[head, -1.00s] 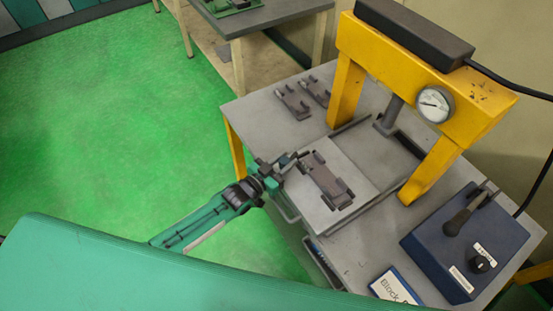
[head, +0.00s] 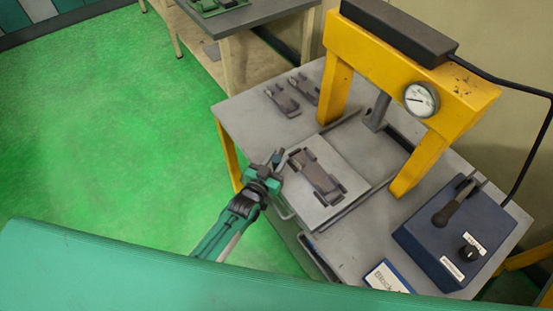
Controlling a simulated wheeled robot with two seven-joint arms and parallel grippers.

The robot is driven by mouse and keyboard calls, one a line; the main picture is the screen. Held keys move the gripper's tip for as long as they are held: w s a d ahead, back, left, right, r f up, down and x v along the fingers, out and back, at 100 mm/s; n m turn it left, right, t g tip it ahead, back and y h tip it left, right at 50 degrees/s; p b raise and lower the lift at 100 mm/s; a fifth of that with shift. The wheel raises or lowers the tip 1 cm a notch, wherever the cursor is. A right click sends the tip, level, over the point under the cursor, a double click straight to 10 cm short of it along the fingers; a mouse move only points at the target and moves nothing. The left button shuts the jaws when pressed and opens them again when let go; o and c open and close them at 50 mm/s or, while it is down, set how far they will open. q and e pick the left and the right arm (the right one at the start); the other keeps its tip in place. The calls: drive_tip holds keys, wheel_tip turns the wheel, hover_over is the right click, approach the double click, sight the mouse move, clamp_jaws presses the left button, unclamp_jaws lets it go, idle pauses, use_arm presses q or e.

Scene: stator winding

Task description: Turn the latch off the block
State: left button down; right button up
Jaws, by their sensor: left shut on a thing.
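The block (head: 320,177) is a grey-brown piece with dark lugs at its corners. It lies on a light grey plate (head: 320,212) under the press on the table. My left gripper (head: 277,160) is at the plate's left edge, just left of the block's far end. It is shut on a small dark part, which I take to be the latch. The fingers hide most of that part, so its exact angle and any contact with the block cannot be told. My right gripper is not in view.
The yellow press frame (head: 420,165) with a round gauge (head: 421,99) stands behind and right of the plate. Two similar blocks (head: 283,101) lie at the back left. A blue control box (head: 455,240) with a lever is at the right, near a labelled sign (head: 388,278).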

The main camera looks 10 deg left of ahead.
use_arm(q)
drive_tip(key=c, duration=1.1)
unclamp_jaws()
drive_tip(key=shift+s, duration=0.1)
drive_tip(key=shift+s+a, duration=0.1)
drive_tip(key=shift+s, duration=0.1)
drive_tip(key=b+v, duration=0.3)
drive_tip(key=v, duration=1)
drive_tip(key=shift+b, duration=0.3)
